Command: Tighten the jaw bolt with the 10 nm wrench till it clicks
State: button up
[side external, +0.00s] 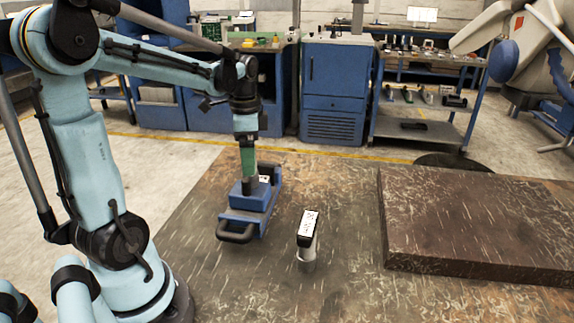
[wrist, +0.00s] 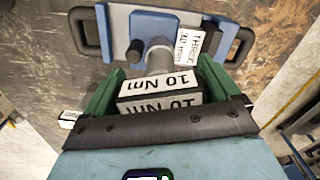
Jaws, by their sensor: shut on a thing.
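The 10 Nm wrench (wrist: 158,88) shows in the wrist view as a dark block with white labels, one reading "10 Nm". My gripper (wrist: 150,95) has its green fingers closed on either side of it. In the side view my gripper (side external: 246,165) points down over the blue jaw fixture (side external: 246,200), which has black handles. A silver shaft runs from the wrench toward the fixture, also seen in the wrist view (wrist: 222,40). The shaft's end and the jaw bolt are hidden, so I cannot tell whether they are engaged.
A second labelled tool (side external: 307,228) stands upright in a round holder right of the fixture. A thick brown slab (side external: 475,225) lies farther right. A white label reading "30 mm" (wrist: 193,46) and a black knob (wrist: 135,50) stand on the fixture. Blue cabinets (side external: 333,90) line the back.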

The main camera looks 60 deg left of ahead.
jog(key=m, duration=0.3)
jog(key=shift+n, duration=0.3)
jog(key=shift+r, duration=3.05)
